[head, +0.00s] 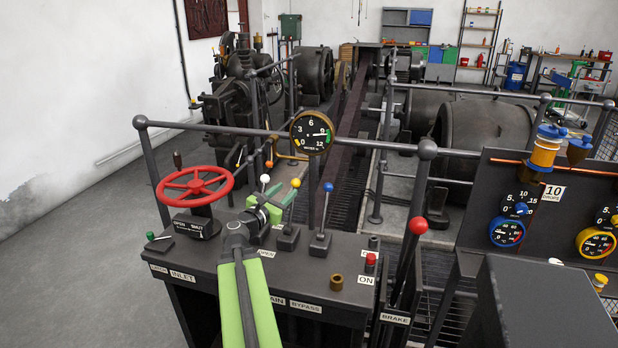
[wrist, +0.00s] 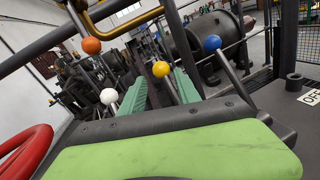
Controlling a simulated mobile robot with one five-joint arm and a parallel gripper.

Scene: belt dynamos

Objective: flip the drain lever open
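A row of levers stands on the dark console: a white-knobbed one (head: 265,179), a yellow-knobbed one (head: 296,183) and a blue-knobbed one (head: 328,187). A front label ending in "AIN" (head: 275,300) is partly covered by my arm; I cannot tell for certain which lever it names. My gripper (head: 279,204) is over the console, among the white and yellow levers. In the wrist view its two green fingers (wrist: 160,90) are apart, with the yellow knob (wrist: 160,69) showing between them. The white knob (wrist: 108,96) is left of the left finger. Contact cannot be told.
A red handwheel (head: 194,184) stands left of my arm. A round gauge (head: 312,133) and railing rise behind the levers. The blue knob (wrist: 212,43) is to the right in the wrist view. A red-knobbed brake lever (head: 418,226) and a red button (head: 370,260) are right.

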